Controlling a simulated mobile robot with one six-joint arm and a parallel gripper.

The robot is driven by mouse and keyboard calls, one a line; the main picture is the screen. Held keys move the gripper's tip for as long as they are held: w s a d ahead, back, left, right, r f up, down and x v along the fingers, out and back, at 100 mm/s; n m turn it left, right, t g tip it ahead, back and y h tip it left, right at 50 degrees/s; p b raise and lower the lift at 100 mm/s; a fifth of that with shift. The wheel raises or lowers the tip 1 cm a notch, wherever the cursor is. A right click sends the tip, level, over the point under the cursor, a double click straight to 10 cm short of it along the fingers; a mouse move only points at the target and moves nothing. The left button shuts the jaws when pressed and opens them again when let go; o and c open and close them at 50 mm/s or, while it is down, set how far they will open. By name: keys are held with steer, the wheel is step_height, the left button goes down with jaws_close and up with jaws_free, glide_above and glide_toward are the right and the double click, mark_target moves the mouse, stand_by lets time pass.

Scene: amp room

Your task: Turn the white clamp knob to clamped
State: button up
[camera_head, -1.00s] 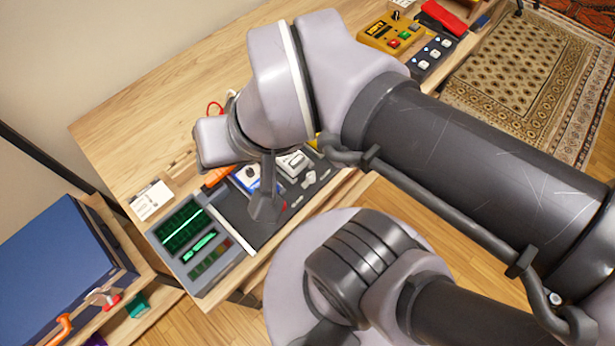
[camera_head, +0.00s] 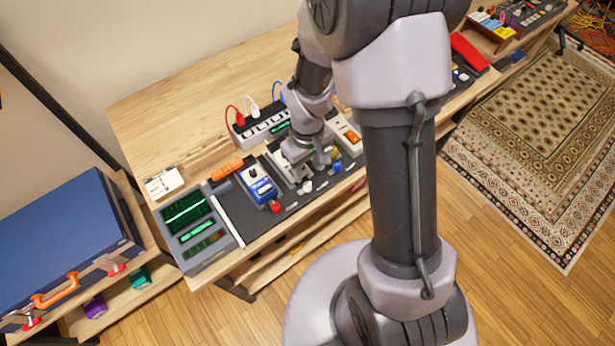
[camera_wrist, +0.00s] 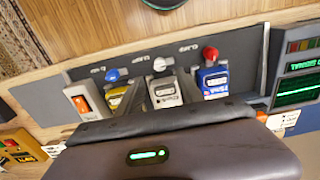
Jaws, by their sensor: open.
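The white clamp knob (camera_head: 306,187) is on the dark pedal board, at the front of a grey-white pedal. In the wrist view the white knob (camera_wrist: 159,64) stands between a blue knob (camera_wrist: 112,75) and a red knob (camera_wrist: 210,53), and the pedal (camera_wrist: 164,90) is just below it in the picture. My gripper (camera_head: 311,162) is open, pointing down over the pedals just behind the white knob. I see no contact with the knob.
A blue pedal (camera_head: 256,183) stands left of the white knob, and a pedal with an orange switch (camera_head: 345,132) stands right. Behind is a power strip (camera_head: 262,128) with cables. A screened unit (camera_head: 199,234) sits at the board's left end. The table's back left is bare.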

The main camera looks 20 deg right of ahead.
mark_target(308, 183)
step_height(308, 183, down, 7)
steer(key=shift+b, duration=0.85)
jaws_close()
